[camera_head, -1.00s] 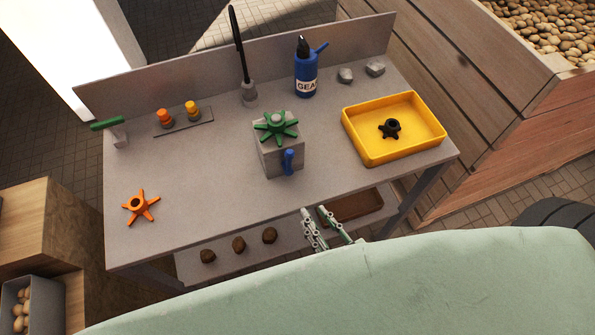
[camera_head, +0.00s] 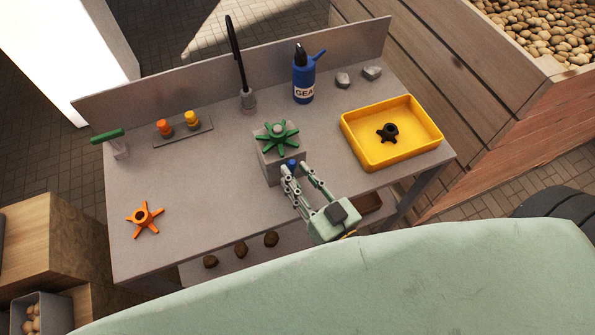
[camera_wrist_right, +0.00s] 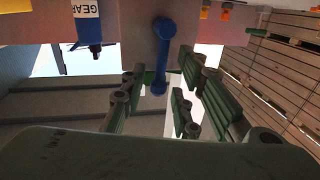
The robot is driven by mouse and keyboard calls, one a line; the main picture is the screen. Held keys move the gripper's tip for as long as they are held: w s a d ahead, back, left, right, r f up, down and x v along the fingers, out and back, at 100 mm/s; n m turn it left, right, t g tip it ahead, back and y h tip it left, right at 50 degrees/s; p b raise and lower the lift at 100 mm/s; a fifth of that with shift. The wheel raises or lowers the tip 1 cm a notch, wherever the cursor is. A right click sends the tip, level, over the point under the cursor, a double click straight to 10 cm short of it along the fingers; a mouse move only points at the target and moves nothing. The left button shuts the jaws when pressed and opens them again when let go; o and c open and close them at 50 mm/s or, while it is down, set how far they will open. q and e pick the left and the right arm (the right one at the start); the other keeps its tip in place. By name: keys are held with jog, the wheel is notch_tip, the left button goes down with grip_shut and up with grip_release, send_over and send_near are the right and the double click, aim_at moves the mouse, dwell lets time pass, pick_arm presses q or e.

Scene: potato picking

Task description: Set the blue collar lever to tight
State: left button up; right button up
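The blue collar lever (camera_head: 291,163) is on the front face of a grey block (camera_head: 271,169) that carries a green star-shaped wheel (camera_head: 278,138). In the head view only the lever's top shows; my right gripper hides the rest. My right gripper (camera_head: 298,167) is in front of the block with its fingers apart. In the right wrist view the lever (camera_wrist_right: 161,55) is a blue bar with a round knob at each end. One end lies between the spread fingers of the right gripper (camera_wrist_right: 158,92); I cannot tell whether they touch it. My left gripper is not in view.
A yellow tray (camera_head: 361,149) with a black star-shaped part (camera_head: 387,132) is at the right. A blue bottle (camera_head: 303,80) and a black upright rod (camera_head: 236,55) stand behind the block. An orange star-shaped part (camera_head: 145,219) lies front left, with bare tabletop between.

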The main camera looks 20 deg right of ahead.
jog(key=shift+w, duration=0.2)
grip_shut()
dwell(0.5)
